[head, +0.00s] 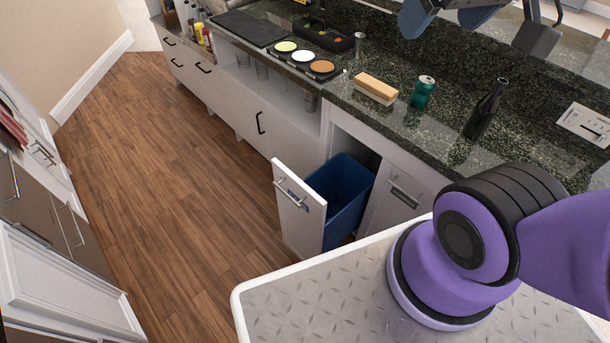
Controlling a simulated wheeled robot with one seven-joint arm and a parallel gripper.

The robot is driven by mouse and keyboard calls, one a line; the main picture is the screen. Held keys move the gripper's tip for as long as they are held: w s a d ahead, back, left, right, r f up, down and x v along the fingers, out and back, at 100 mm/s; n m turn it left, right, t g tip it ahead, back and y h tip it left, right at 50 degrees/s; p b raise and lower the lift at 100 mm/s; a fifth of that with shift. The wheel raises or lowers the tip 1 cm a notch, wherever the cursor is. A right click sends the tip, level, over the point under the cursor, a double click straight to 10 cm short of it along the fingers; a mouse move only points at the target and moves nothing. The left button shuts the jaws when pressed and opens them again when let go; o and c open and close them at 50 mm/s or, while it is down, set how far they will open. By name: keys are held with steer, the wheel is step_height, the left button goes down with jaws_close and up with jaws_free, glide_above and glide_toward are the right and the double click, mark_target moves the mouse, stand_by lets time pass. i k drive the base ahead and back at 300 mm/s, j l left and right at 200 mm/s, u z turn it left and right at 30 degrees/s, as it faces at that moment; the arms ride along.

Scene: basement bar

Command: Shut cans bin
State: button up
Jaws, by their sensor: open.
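The cans bin is a pull-out cabinet drawer with a white front panel (299,222), a bar handle and a small label. It stands open, pulled out from under the counter. A blue bin (345,188) sits inside it, and its upper part shows; I cannot see the bottom. My gripper (477,28) is at the top right edge of the head view, partly cut off. Its two fingertips are wide apart with nothing seen between them. It is above the counter, well apart from the drawer.
The dark granite counter (446,120) holds a green can (422,92), a dark bottle (484,110), a wooden-topped brush (376,87) and a tray of colored discs (304,58). A closed white cabinet front (400,195) is right of the drawer. The wooden floor (170,170) left is clear.

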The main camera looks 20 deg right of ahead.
mark_target(325, 206)
steer(key=k+j, duration=0.15)
steer(key=k, duration=0.8)
